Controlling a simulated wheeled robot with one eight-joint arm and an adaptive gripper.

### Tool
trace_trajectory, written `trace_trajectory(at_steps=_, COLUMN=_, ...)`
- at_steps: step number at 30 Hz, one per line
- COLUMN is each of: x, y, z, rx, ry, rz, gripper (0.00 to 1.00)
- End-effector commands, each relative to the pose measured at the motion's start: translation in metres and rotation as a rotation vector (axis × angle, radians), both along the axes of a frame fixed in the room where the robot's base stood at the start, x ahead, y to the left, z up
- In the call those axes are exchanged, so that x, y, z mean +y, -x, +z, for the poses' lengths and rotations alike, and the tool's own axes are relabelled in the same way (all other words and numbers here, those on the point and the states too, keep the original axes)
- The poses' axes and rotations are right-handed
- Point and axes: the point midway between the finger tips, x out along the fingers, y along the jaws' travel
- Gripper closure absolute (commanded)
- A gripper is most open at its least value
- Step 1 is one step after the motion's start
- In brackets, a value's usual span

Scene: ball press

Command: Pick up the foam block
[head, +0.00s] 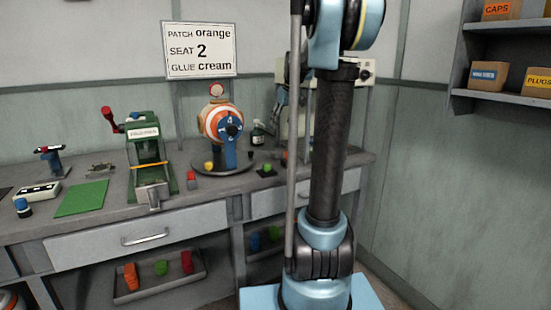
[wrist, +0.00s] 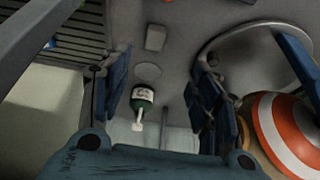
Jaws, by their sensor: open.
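A small pale grey block (wrist: 155,38) lies on the grey bench top in the wrist view, beyond a flat pale disc (wrist: 148,71). It may be the foam block, but I cannot tell for sure. I cannot pick it out in the head view, where my arm covers part of the bench. My gripper (wrist: 160,92) is open, with its blue fingers apart and nothing held between them. The bottle also stands on the bench in the head view (head: 258,134).
An orange and white striped ball (wrist: 282,128) on a round base is close to the right finger; it also shows in the head view (head: 222,122). A green press (head: 150,150), a green mat (head: 82,198) and a small red piece (head: 191,180) are farther left.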

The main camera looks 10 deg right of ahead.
Motion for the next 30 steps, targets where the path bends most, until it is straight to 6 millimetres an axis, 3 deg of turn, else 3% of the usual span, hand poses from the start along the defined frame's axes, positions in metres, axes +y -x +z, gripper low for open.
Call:
trace_trajectory(at_steps=7, x=0.000, y=-0.017, z=-0.009, rx=-0.006, ry=0.000, rz=0.009, gripper=0.43)
trace_trajectory(at_steps=22, x=0.010, y=-0.048, z=-0.088, rx=-0.006, ry=0.000, rz=0.008, gripper=0.43)
trace_trajectory(at_steps=30, x=0.013, y=-0.056, z=-0.110, rx=-0.006, ry=0.000, rz=0.008, gripper=0.43)
